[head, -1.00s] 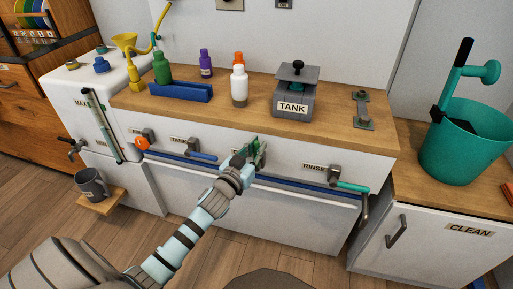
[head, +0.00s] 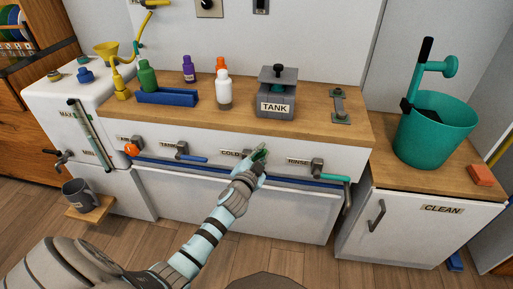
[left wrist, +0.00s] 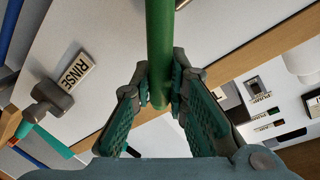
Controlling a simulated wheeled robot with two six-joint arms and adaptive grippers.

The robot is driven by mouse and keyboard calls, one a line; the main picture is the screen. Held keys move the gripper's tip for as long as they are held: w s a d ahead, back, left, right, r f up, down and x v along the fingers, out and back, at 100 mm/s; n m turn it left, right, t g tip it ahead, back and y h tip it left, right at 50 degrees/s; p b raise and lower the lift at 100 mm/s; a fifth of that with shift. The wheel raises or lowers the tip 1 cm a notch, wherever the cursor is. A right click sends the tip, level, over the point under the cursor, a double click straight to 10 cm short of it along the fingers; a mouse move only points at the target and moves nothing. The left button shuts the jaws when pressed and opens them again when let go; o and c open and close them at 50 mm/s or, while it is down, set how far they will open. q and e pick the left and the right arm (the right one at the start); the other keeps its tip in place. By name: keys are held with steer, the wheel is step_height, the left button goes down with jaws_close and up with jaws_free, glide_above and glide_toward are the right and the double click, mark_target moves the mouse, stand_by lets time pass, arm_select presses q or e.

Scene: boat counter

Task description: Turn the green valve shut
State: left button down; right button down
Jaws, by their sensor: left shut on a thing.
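The green valve's handle is a green bar that fills the top middle of the left wrist view (left wrist: 160,40). In the head view only a little green (head: 260,154) shows at the gripper, just right of the COLD label (head: 231,153) on the counter front. My left gripper (head: 258,161) is there, and its fingers (left wrist: 161,88) are closed around the end of the green bar in the left wrist view. The valve's body is mostly hidden by my gripper. My right gripper is not in view.
The RINSE valve (head: 318,168), with a teal handle, is to the right. The TANK valve (head: 182,149), with a blue handle, and an orange knob (head: 131,149) are to the left. A blue rail (head: 205,167) runs below. A grey tank box (head: 277,93) and bottles stand on the counter.

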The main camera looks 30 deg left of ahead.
arm_select(q)
steer(key=shift+w+d+f+m+g, duration=0.15)
steer(key=shift+d+f+m, duration=0.25)
steer(key=shift+m, duration=0.2)
steer(key=shift+w+d+f+m+g, duration=0.15)
steer(key=shift+d+f+m, duration=0.1)
steer(key=shift+f+m, duration=0.25)
steer(key=f+m, duration=0.1)
steer(key=d+f+m+y+b, duration=0.1)
steer(key=m, duration=0.1)
steer(key=shift+w+f+g, duration=0.1)
steer(key=shift+w+g, duration=0.1)
steer(key=shift+g, duration=0.1)
steer(key=shift+d+f+m+y+b, duration=0.2)
steer(key=shift+f+m+y+b, duration=0.2)
steer(key=shift+f+m+b, duration=0.65)
steer(key=shift+f+m, duration=0.15)
steer(key=shift+m, duration=0.4)
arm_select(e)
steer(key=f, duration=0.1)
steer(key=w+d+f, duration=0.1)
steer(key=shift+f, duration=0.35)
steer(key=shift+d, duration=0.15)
arm_select(q)
steer(key=c, duration=1.5)
jaws_free()
steer(key=shift+c, duration=0.2)
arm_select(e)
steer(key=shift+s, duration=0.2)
